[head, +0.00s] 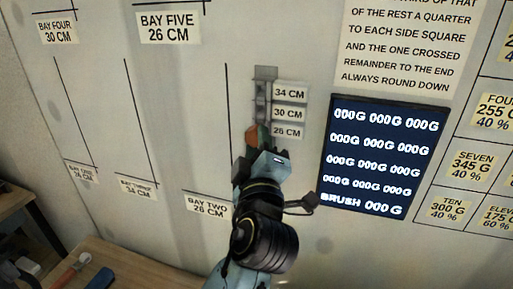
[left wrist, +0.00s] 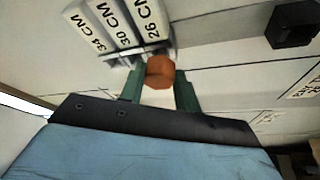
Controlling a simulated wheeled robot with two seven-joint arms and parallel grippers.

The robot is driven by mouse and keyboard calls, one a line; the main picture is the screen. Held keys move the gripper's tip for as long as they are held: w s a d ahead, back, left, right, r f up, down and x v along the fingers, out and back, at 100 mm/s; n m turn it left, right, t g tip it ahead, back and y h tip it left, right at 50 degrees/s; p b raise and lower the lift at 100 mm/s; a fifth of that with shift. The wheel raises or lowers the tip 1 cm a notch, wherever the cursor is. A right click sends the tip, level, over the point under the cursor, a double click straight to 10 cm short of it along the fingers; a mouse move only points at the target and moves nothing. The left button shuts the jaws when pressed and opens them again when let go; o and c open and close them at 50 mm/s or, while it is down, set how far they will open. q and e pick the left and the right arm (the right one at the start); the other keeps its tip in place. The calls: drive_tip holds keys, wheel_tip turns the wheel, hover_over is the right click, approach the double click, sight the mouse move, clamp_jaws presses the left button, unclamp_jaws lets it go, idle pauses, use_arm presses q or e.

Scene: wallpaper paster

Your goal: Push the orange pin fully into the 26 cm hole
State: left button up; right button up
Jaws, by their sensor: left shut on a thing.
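The orange pin (left wrist: 160,72) is between the two green fingers of my left gripper (left wrist: 158,90) in the left wrist view. In the head view the orange pin (head: 252,134) shows partly above my left gripper (head: 260,148), by the 26 CM label (head: 288,131). The left gripper is shut on the pin. A grey metal strip (head: 263,88) runs up the wall beside the 34, 30 and 26 CM labels. The 26 cm hole is hidden behind the pin and gripper, so I cannot tell how deep the pin sits. My right gripper is not in view.
A dark display (head: 385,157) with several gram readings is on the wall to the right, below a text sheet (head: 398,45). Bay labels are on the wall to the left. A wooden table (head: 120,268) with tools is at the lower left. A black box (left wrist: 292,24) shows at upper right in the wrist view.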

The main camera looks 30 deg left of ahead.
use_arm(q)
drive_tip(key=shift+w+a, duration=0.2)
drive_tip(key=shift+w, duration=0.65)
drive_tip(key=o, duration=1.5)
drive_tip(key=shift+c, duration=0.2)
drive_tip(key=shift+s+b, duration=0.1)
drive_tip(key=shift+b, duration=0.2)
drive_tip(key=shift+s+d+b, duration=0.2)
drive_tip(key=shift+s+b, duration=0.1)
drive_tip(key=shift+s, duration=0.45)
drive_tip(key=shift+s+d+b, duration=0.15)
drive_tip(key=shift+s+b, duration=0.2)
drive_tip(key=shift+s, duration=0.35)
drive_tip(key=shift+s+d+b, duration=0.2)
drive_tip(key=shift+s+b, duration=0.1)
drive_tip(key=shift+s, duration=0.45)
drive_tip(key=shift+s+d, duration=0.15)
drive_tip(key=shift+s, duration=0.4)
drive_tip(key=shift+s+d, duration=0.15)
drive_tip(key=shift+s, duration=0.4)
